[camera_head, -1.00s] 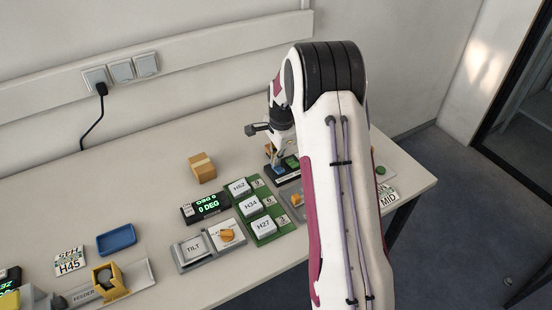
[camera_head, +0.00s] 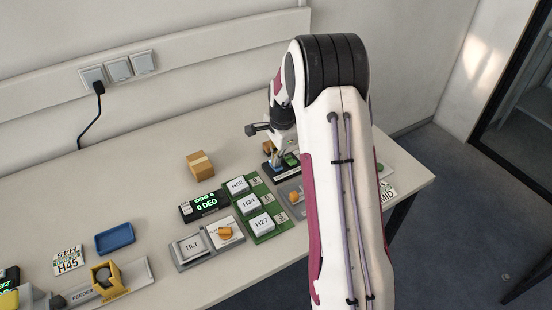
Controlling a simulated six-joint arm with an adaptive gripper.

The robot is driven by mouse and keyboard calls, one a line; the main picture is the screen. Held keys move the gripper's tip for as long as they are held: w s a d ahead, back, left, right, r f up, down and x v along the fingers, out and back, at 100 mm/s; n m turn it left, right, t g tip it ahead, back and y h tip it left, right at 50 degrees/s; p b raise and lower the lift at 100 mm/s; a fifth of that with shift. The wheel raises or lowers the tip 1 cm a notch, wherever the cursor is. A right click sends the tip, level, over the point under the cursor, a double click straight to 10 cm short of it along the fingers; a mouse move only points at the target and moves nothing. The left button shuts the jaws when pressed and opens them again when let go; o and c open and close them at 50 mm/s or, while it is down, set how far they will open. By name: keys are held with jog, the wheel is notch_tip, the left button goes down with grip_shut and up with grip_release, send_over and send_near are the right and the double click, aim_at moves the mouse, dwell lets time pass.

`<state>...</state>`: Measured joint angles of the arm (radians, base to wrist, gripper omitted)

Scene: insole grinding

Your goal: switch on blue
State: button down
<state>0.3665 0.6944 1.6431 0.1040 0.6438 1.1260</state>
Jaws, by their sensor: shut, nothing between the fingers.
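A small dark panel (camera_head: 287,177) sits towards the back right of the table, just left of my arm. It bears a blue part and a green part (camera_head: 291,160) side by side. My gripper (camera_head: 277,161) points down at the blue part, with its fingers shut and empty. The fingers cover most of the blue part. I cannot tell whether they touch it or whether it is on.
Left of the panel are a cardboard box (camera_head: 200,166), a "0 DEG" display (camera_head: 204,206), a green board (camera_head: 270,235) with white keys, and a TILT button (camera_head: 190,247). A blue tray (camera_head: 114,239) and a feeder (camera_head: 107,280) lie farther left.

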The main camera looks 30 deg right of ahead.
aim_at(279, 170)
jog(key=shift+r, duration=0.15)
notch_tip(279, 170, up, 12)
jog(key=s, duration=0.2)
jog(key=shift+f, duration=0.2)
jog(key=shift+n, duration=0.3)
dwell(0.6)
jog(key=s+a+r+n+t, duration=0.1)
jog(key=s+a+r+n, duration=0.3)
jog(key=s, duration=0.6)
jog(key=s+a+r+n+t, duration=0.1)
jog(key=s+a+r+n, duration=0.3)
jog(key=s+a+n, duration=0.3)
jog(key=s+a+r+n+t, duration=0.1)
jog(key=s+a+r+n, duration=0.3)
jog(key=s, duration=1)
jog(key=shift+s+a+r+n+t, duration=0.35)
jog(key=shift+a+n, duration=0.85)
jog(key=shift+a, duration=1.15)
